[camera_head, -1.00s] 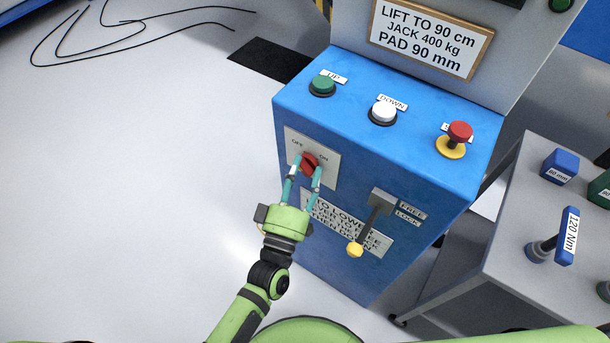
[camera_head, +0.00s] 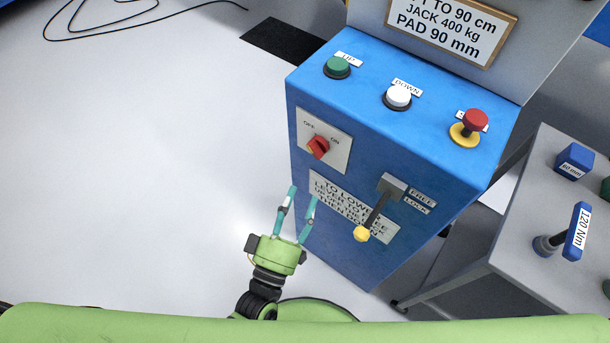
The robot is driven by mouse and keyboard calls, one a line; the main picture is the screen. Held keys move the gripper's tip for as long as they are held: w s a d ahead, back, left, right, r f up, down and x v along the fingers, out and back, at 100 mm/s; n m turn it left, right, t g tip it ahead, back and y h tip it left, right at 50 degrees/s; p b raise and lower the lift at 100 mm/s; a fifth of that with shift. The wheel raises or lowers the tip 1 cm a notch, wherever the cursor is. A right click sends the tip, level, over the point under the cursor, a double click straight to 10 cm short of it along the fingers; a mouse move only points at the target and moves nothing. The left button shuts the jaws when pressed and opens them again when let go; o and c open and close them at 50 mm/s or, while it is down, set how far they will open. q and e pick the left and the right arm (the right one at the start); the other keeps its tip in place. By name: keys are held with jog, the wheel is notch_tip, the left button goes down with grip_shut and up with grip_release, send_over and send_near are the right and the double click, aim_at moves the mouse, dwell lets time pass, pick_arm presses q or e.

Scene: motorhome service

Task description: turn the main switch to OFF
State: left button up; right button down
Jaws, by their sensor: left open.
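The main switch is a red knob (camera_head: 319,146) on a pale plate (camera_head: 338,160) on the front of the blue cabinet. OFF is printed above it to the left and ON to the right. A small yellow patch shows at the knob's lower left. I cannot tell for sure which label the knob points to. My left gripper (camera_head: 303,194) is open and empty, with its teal fingers pointing up. It is below and a little left of the switch, apart from it. My right gripper is out of view.
The blue cabinet (camera_head: 345,235) has a green UP button (camera_head: 338,66), a white DOWN button (camera_head: 398,96) and a red mushroom button (camera_head: 474,120) on top. A grey cart (camera_head: 510,240) stands at right.

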pick_arm(q)
jog(key=shift+v, duration=1.05)
jog(key=m+g+h, duration=0.4)
jog(key=m+g, duration=0.1)
send_near(314, 153)
jog(key=shift+x, duration=1.05)
jog(key=p+x, duration=0.1)
jog(key=x, duration=0.5)
jog(key=shift+w+d+p, duration=0.1)
jog(key=shift+p, duration=0.3)
grip_shut()
